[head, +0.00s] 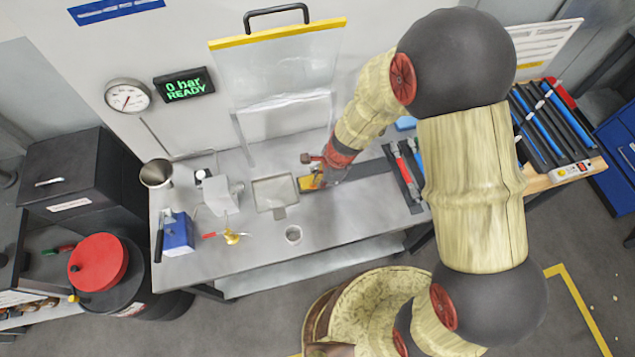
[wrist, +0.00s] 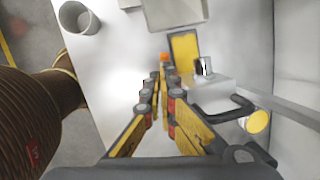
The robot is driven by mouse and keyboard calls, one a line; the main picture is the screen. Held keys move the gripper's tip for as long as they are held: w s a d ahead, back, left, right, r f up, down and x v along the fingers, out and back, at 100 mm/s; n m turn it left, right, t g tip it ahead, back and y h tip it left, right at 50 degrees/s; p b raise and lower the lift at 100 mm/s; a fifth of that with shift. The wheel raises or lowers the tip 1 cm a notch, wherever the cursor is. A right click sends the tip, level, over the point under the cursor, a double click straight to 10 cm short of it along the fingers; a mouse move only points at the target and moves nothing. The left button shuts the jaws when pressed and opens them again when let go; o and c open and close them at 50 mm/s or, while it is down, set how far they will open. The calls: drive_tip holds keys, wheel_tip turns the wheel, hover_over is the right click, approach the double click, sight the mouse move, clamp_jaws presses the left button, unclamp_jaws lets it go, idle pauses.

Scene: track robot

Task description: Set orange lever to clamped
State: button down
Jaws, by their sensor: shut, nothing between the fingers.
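The orange lever shows only as a small orange tip (wrist: 164,57) just beyond my fingertips in the wrist view; in the head view it is a small orange spot (head: 317,181) beside my gripper. Most of the lever is hidden by my fingers, so its position is unclear. A yellow plate (wrist: 184,48) lies by the lever, next to a grey metal block (wrist: 208,92) with a black handle. My gripper (wrist: 163,76) is shut and empty, its fingertips close to the orange tip; I cannot tell whether they touch. In the head view my gripper (head: 325,177) is low over the bench.
A raised clear guard (head: 280,75) stands behind. Red and blue tools (head: 405,172) lie to the right. The display (head: 184,85) reads "0 bar READY".

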wheel_tip(320, 180, up, 11)
drive_tip(key=s+a+p, duration=0.2)
drive_tip(key=shift+s+a+f+p, duration=0.2)
drive_tip(key=shift+p, duration=0.2)
idle(0.3)
drive_tip(key=s+d+r+n+t+h+b, duration=0.1)
drive_tip(key=s+d+r+n+b, duration=0.2)
drive_tip(key=s+d+n+b, duration=0.1)
drive_tip(key=s+d+r+n+t+b, duration=0.2)
drive_tip(key=s+d+r+n+b, duration=0.1)
drive_tip(key=s+d+n+b, duration=0.2)
drive_tip(key=s+d+r+n+t+h+b, duration=0.1)
drive_tip(key=s+d+r+n+b, duration=0.3)
drive_tip(key=d+n+b, duration=0.3)
drive_tip(key=d+b, duration=0.4)
drive_tip(key=shift+s+d+n+t+h, duration=0.3)
drive_tip(key=shift+d, duration=0.1)
drive_tip(key=shift+r, duration=0.1)
